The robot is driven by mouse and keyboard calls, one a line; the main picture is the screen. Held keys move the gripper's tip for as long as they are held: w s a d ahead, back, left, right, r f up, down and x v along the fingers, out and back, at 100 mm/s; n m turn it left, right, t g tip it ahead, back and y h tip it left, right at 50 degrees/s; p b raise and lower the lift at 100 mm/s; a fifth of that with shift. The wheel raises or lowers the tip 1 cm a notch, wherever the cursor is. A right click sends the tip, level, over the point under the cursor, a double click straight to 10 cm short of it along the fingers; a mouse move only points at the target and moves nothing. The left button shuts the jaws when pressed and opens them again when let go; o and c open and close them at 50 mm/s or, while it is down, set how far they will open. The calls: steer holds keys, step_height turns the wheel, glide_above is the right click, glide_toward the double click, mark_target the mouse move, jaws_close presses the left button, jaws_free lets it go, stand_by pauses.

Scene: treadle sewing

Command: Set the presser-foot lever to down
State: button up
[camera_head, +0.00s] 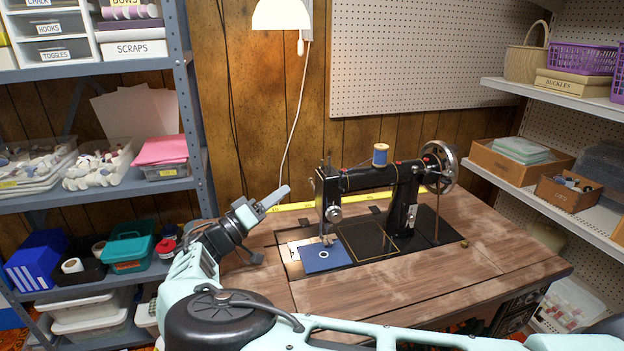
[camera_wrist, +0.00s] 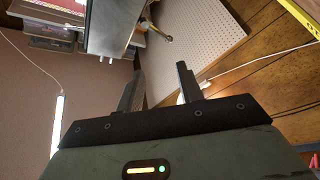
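The black sewing machine (camera_head: 358,180) stands on the wooden table, with a blue cloth (camera_head: 324,258) under its needle end. My gripper (camera_head: 282,192) is in the air to the left of the machine's head, apart from it. In the wrist view my gripper (camera_wrist: 160,68) has its two fingers spread with an empty gap. Beyond the fingertips there, a grey metal part, probably the machine's head (camera_wrist: 113,28), shows. A small arm with a rounded tip, possibly the presser-foot lever (camera_wrist: 160,32), sticks out from it. I cannot make out the lever in the head view.
A blue thread spool (camera_head: 380,154) and a handwheel (camera_head: 439,168) top the machine. A yellow measuring strip (camera_head: 290,207) lies along the table's back edge. A lamp (camera_head: 281,15) hangs above. Shelves (camera_head: 192,120) stand left and right. The table's (camera_head: 490,250) front right is clear.

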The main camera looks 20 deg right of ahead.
mark_target(310, 181)
steer(key=x, duration=0.3)
steer(key=f+p+x, duration=0.1)
steer(key=x, duration=0.3)
steer(key=f+x, duration=0.1)
steer(key=x, duration=0.2)
steer(key=shift+w+d, duration=0.2)
steer(key=shift+d, duration=0.2)
jaws_close()
